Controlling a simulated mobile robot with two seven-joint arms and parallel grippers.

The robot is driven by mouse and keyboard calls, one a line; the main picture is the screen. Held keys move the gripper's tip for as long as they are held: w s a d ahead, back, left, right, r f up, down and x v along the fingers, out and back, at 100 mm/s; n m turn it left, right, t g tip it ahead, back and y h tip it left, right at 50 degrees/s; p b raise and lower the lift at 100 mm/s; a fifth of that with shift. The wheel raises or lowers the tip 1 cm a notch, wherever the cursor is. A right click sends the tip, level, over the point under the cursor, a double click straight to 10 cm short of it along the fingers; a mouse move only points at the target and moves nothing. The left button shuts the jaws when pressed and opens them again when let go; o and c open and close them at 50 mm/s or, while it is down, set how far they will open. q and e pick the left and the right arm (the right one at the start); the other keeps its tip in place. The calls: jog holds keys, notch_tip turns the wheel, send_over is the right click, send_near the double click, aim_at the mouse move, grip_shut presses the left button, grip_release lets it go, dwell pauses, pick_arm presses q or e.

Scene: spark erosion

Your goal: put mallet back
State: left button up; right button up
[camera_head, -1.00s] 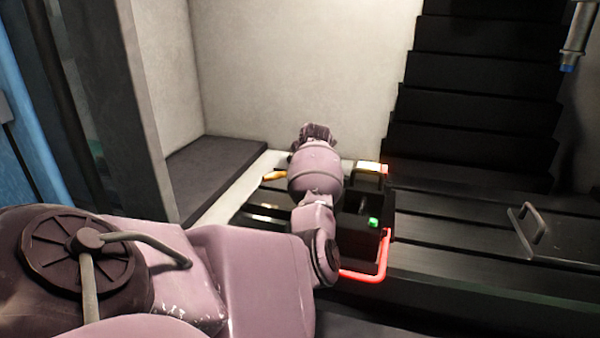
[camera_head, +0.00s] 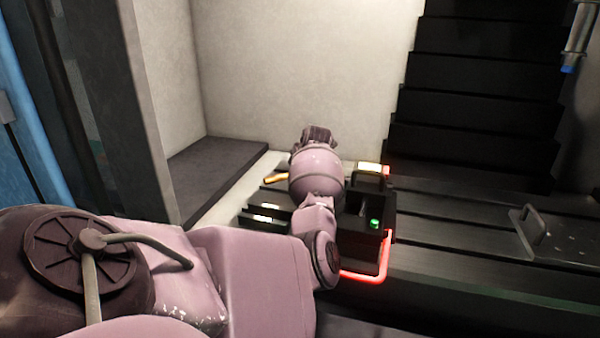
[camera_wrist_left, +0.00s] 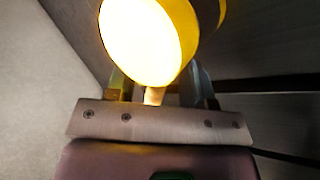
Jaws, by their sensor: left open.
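In the left wrist view, the mallet shows as a large yellow head (camera_wrist_left: 150,40) with a glaring, near-white face, close to the camera. A short tan stretch of its handle (camera_wrist_left: 153,96) lies between the fingers. My left gripper (camera_wrist_left: 160,80) is open, with one finger on each side of the handle; contact is not visible. In the head view my own left arm hides the gripper. A small orange-tan piece (camera_head: 276,179) sticks out left of my wrist; it may be part of the mallet. My right gripper is not in view.
A black box with a green button (camera_head: 375,223) and red glowing edge stands on the dark slotted table (camera_head: 450,232), right of my wrist. A metal handle (camera_head: 533,224) is farther right. A grey ledge (camera_head: 215,170) and pale wall lie behind. A vertical tool hangs upper right (camera_head: 578,35).

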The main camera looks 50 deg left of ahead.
pick_arm(q)
jog(key=p+v, duration=0.2)
jog(key=v, duration=1)
jog(key=shift+d+f, duration=0.1)
jog(key=shift+f, duration=0.05)
